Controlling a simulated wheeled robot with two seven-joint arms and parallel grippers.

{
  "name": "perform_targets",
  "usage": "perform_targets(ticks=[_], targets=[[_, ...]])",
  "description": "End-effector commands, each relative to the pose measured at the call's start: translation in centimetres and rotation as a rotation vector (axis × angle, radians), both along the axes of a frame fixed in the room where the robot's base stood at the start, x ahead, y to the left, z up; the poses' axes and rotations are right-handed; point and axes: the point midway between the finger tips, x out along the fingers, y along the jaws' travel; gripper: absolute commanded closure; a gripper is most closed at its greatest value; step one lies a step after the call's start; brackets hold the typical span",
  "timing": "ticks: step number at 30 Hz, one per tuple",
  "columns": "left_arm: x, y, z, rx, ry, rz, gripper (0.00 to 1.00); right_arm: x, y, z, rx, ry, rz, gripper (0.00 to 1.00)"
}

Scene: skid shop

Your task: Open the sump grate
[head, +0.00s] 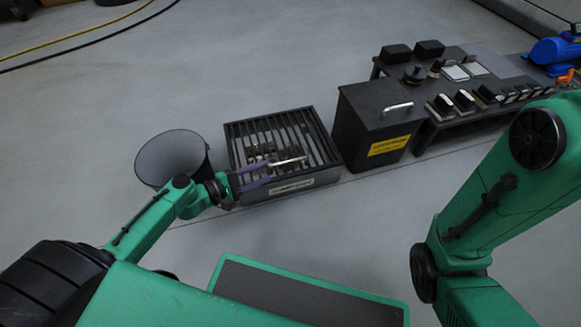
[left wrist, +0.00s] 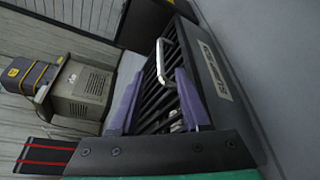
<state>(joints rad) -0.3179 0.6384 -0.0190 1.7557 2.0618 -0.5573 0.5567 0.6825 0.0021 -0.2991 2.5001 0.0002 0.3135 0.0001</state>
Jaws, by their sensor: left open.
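The sump grate (head: 243,139) is a dark slatted lid lying flat on a low black box with a pale label on its front. Its pale bar handle (head: 287,161) stands near the front edge. In the left wrist view the handle (left wrist: 160,62) shows around and just beyond the fingertips. My left gripper (head: 268,173) has purple fingers, spread apart, reaching over the box's front edge close to the handle. In the left wrist view the gripper (left wrist: 160,78) is open with the slats behind it; I cannot tell whether a finger touches the handle. My right gripper is out of view.
A grey bucket (head: 172,157) stands just left of the grate. A black lidded box (head: 377,122) with a yellow label stands right of it, beside a black bench (head: 455,105) with knobs and switches. Open floor (head: 240,60) lies behind; hoses cross the far left.

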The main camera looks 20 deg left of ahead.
Motion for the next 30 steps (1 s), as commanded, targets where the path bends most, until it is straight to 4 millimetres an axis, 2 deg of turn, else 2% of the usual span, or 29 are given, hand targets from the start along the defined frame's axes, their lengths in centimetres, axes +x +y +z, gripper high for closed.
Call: perform_targets(ticks=[1, 3, 9, 12, 16, 22, 23, 24, 26, 27, 30], targets=[[1.1, -0.8, -0.7, 0.001, -0.004, -0.003, 0.53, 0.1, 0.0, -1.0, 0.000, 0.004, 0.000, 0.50], [2.6, -2.0, -1.1, 0.002, -0.005, -0.001, 0.53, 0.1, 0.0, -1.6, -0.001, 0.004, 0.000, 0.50], [6.4, -5.2, -2.1, 0.004, -0.004, 0.000, 0.53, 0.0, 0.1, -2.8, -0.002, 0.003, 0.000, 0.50], [7.7, -6.2, -2.4, 0.002, -0.001, 0.002, 0.53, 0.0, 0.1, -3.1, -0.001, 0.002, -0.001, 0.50], [8.3, -6.7, -2.5, 0.003, 0.000, 0.003, 0.53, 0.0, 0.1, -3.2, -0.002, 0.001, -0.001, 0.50], [8.3, -6.8, -2.5, 0.003, 0.001, 0.003, 0.53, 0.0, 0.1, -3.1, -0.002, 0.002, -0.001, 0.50], [8.3, -6.8, -2.5, 0.003, 0.001, 0.003, 0.57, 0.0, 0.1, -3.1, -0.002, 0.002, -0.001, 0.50], [8.3, -6.8, -2.5, 0.003, 0.001, 0.003, 0.72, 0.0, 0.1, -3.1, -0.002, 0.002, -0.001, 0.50], [8.3, -6.8, -2.5, 0.004, 0.001, 0.002, 0.95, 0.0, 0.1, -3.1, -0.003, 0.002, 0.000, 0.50], [8.3, -6.8, -2.5, 0.004, 0.001, 0.002, 1.00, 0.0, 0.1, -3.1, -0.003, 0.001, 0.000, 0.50], [8.3, -6.8, -2.5, 0.004, 0.001, 0.002, 1.00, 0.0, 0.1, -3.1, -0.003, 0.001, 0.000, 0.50]])
